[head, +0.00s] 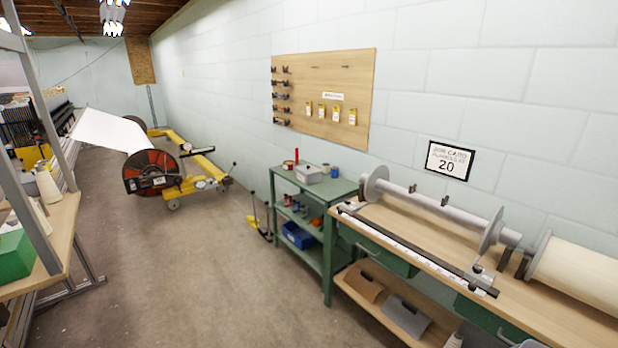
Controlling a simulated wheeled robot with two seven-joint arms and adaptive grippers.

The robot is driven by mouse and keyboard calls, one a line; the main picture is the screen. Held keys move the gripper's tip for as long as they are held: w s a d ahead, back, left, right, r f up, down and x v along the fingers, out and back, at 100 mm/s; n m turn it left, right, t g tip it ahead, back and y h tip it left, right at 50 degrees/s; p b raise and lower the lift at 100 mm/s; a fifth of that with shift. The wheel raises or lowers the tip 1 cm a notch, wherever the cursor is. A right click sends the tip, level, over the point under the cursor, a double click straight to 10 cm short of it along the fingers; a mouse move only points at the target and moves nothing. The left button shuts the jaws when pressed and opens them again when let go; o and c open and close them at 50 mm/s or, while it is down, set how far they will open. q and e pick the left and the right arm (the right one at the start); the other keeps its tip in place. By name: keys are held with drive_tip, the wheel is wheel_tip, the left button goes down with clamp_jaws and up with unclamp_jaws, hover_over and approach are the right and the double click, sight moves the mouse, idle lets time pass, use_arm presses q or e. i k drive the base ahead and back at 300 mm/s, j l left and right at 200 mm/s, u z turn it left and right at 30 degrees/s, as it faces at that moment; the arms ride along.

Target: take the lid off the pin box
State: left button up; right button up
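A small grey box (308,174) sits on the top of the green shelf cart (340,187) by the wall. It may be the pin box, but it is too small to read any marking. Its top looks covered by a lighter grey lid, and its inside is hidden. Neither of my grippers shows in the head view.
A red upright item, a small blue item (334,172) and other small things stand around the box. A workbench (400,222) with a roller adjoins the cart on the right. A yellow wheeled lift (175,180) stands far left. The floor (200,270) before the cart is clear.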

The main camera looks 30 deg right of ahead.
sight(308, 169)
drive_tip(key=i+l+z, duration=0.15)
drive_tip(key=i, duration=0.6)
drive_tip(key=i+l+z, duration=0.15)
drive_tip(key=i, duration=0.6)
drive_tip(key=i+l+u, duration=0.15)
drive_tip(key=i, duration=2.25)
drive_tip(key=i+j+z, duration=0.15)
drive_tip(key=i, duration=0.6)
drive_tip(key=i+z, duration=0.35)
drive_tip(key=i+j+z, duration=0.1)
drive_tip(key=z, duration=0.25)
drive_tip(key=i, duration=0.1)
